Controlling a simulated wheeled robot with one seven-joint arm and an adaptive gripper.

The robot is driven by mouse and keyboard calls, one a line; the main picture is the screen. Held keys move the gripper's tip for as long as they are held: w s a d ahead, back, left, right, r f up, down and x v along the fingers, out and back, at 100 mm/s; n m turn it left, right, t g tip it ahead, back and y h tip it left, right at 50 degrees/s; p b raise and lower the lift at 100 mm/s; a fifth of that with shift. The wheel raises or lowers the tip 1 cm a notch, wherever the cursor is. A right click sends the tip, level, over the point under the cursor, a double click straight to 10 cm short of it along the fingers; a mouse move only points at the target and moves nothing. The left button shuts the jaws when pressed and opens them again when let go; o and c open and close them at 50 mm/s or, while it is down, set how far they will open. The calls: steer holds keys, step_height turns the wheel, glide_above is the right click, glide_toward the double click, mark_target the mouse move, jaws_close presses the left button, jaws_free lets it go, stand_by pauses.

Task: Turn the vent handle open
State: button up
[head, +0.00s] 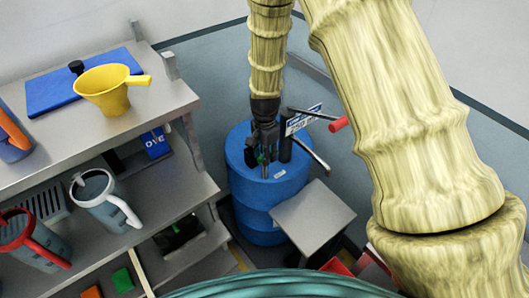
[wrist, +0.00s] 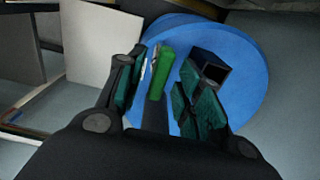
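A blue drum (head: 250,190) stands on the floor in the middle of the head view; its round top (wrist: 235,60) fills much of the wrist view. A green bar (wrist: 160,73), which looks like the vent handle, stands over the drum top. My gripper (head: 265,155) points down at the drum top. In the wrist view, my gripper (wrist: 160,85) has its dark green finger pads apart, one on each side of the green bar. I cannot tell whether either pad touches it. In the head view the fingers mostly hide the bar.
A black square tube (wrist: 210,70) rises close to the right finger. A red-ended lever (head: 339,124) and a grey bar (head: 312,153) are beside the gripper. A grey square surface (head: 312,215) stands right of the drum. Shelves with a yellow pot (head: 105,90) are left.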

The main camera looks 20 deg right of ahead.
steer(key=shift+c, duration=0.2)
jaws_close()
steer(key=shift+n, duration=0.4)
steer(key=n, duration=0.3)
steer(key=shift+n, duration=0.4)
steer(key=n, duration=0.4)
steer(key=shift+n, duration=0.3)
steer(key=n, duration=0.8)
steer(key=shift+n, duration=0.3)
